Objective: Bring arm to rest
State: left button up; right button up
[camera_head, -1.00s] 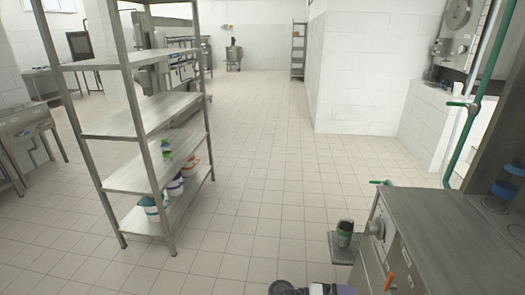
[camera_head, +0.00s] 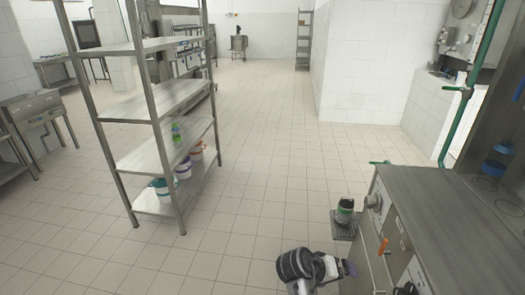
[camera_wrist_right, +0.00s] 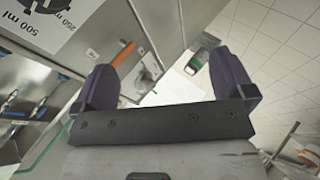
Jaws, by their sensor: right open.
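My right gripper (camera_head: 349,268) shows at the bottom of the head view, with purple fingers, in front of the metal filling machine (camera_head: 447,221). In the right wrist view its two fingers (camera_wrist_right: 164,66) are spread wide with nothing between them. A dark cup with a green band (camera_head: 344,210) stands on the small drip tray (camera_head: 341,231) at the machine's side, apart from the gripper. It also seems to show beyond the fingers in the right wrist view (camera_wrist_right: 201,54). My left gripper is out of view.
An orange handle (camera_head: 383,246) sticks out of the machine close to my right gripper. A green pipe (camera_head: 463,118) rises behind the machine. A metal shelf (camera_head: 162,159) with several small tubs stands at the left. The tiled floor between is clear.

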notch_tip(320, 180, up, 7)
jog(key=a+t+y+p, duration=0.1)
jog(key=t+y, duration=0.4)
jog(key=y, duration=0.1)
jog(key=s+r+n+t+y+p, duration=0.15)
jog(key=s+y, duration=0.25)
jog(key=s, duration=0.8)
jog(key=s+d+f+g+p, duration=0.15)
jog(key=s+f, duration=0.25)
jog(key=s, duration=0.5)
jog(key=s+d+f+n+g+p, duration=0.1)
jog(key=s+f+g+p, duration=0.2)
jog(key=s, duration=0.6)
jog(key=s+d+f+g+p, duration=0.1)
jog(key=s+f+p, duration=0.1)
jog(key=s+f, duration=0.5)
notch_tip(320, 180, up, 39)
jog(key=s+p, duration=0.2)
jog(key=p, duration=3.5)
notch_tip(320, 180, down, 71)
jog(key=b, duration=7.1)
jog(key=shift+w+a, duration=0.25)
jog(key=shift+a, duration=0.05)
